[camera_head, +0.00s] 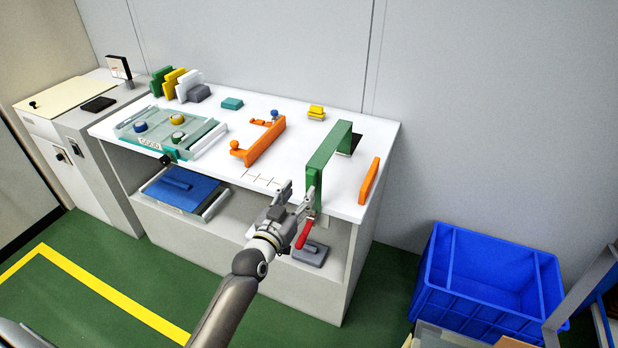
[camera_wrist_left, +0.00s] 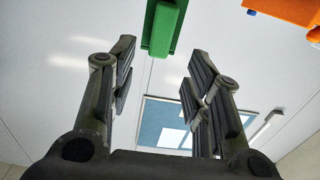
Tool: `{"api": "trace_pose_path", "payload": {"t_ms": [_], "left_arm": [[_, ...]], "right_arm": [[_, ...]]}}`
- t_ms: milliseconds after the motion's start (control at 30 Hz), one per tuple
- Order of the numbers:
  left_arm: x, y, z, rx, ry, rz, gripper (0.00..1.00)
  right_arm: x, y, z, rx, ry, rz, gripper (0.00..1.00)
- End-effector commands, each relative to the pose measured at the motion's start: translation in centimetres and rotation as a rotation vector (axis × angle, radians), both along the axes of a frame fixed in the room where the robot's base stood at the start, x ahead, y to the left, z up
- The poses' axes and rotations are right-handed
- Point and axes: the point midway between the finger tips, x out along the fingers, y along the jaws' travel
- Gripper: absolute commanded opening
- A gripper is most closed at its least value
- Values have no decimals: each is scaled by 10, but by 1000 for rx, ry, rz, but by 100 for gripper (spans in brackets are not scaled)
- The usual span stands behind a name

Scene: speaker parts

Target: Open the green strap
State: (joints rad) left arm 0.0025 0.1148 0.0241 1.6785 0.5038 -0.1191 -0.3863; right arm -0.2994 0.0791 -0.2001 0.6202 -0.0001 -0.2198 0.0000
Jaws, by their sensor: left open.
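The green strap (camera_head: 327,155) stands as an arch at the right part of the white table, from the front edge back to a dark patch. A red handle (camera_head: 305,233) hangs below its front end, over the table's front edge. My left gripper (camera_head: 298,193) is open and empty, just left of the strap's front leg at the table edge. In the left wrist view, a green piece (camera_wrist_left: 163,28) shows beyond and between the spread fingers (camera_wrist_left: 160,62); I cannot tell whether anything touches. My right gripper is not in view.
An orange bracket (camera_head: 262,143) lies left of the strap, and an orange bar (camera_head: 369,181) lies right of it. A teal panel with knobs (camera_head: 205,137) lies at the left. A blue crate (camera_head: 487,308) stands on the floor at right. The table between bracket and strap is mostly clear.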

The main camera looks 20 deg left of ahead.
Motion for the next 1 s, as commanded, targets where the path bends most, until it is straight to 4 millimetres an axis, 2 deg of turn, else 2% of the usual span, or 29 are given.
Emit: {"api": "trace_pose_path", "payload": {"t_ms": [33,200,400,600,867,1000], "left_arm": [[11,-1,2,0,-2,0,45],[40,-1,1,1,1,-1,45],[63,-2,0,-1,2,-1,45],[71,-2,-1,1,2,-1,45],[72,-3,-1,0,2,0,45],[72,-3,-1,0,2,-1,27]], "right_arm": [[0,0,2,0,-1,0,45],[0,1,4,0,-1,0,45],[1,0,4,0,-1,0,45],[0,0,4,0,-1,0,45],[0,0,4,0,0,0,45],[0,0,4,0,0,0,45]]}}
